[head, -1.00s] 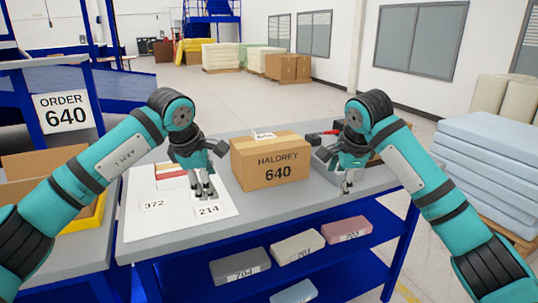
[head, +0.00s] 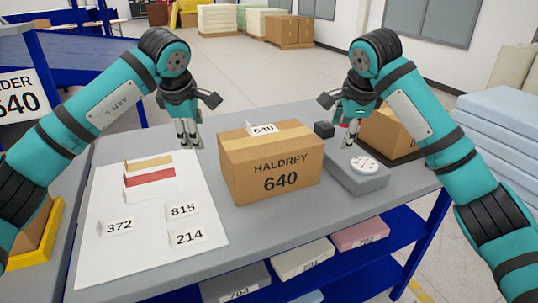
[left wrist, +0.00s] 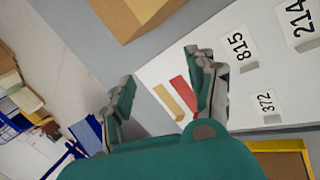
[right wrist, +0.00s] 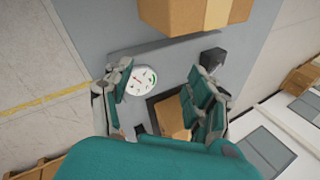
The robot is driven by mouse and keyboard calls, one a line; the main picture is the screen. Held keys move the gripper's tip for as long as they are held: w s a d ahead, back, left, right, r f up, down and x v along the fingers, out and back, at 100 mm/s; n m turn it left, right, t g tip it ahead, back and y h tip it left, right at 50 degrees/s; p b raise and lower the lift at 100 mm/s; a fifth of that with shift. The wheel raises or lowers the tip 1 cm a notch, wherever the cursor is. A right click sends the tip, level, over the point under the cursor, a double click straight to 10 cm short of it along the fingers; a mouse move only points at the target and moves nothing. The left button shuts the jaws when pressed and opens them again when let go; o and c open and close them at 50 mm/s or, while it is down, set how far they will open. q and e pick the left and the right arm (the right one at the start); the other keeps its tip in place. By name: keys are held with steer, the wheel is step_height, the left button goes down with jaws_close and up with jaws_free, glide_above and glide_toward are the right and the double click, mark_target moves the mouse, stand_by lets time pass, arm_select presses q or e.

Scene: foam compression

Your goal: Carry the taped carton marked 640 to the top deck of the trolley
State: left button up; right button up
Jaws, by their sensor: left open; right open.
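The taped carton marked 640 (head: 270,172) stands upright and closed on the grey workbench, with a small 640 tent card on its top. Part of it shows in the left wrist view (left wrist: 128,18) and in the right wrist view (right wrist: 185,14). My left gripper (head: 189,141) is open and empty, in the air to the left of the carton and apart from it. My right gripper (head: 350,138) is open and empty, in the air to the right of the carton, above the grey device with a dial. I cannot identify the trolley's top deck for sure.
A white sheet (head: 95,250) with cards 372 (head: 119,226), 815 (head: 183,210) and 214 (head: 189,237) lies left of the carton. A grey scale with a dial (head: 357,172) and another carton (head: 385,130) stand to its right. Foam blocks lie on the blue shelf below.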

arm_select(q)
steer(key=x, duration=1.4)
arm_select(e)
steer(key=x, duration=1.4)
arm_select(q)
steer(key=shift+d+f, duration=0.1)
steer(key=shift+d, duration=0.45)
arm_select(e)
steer(key=shift+a+f, duration=0.1)
steer(key=shift+a, duration=0.45)
arm_select(q)
steer(key=shift+d, duration=0.2)
arm_select(e)
steer(key=shift+a, duration=0.2)
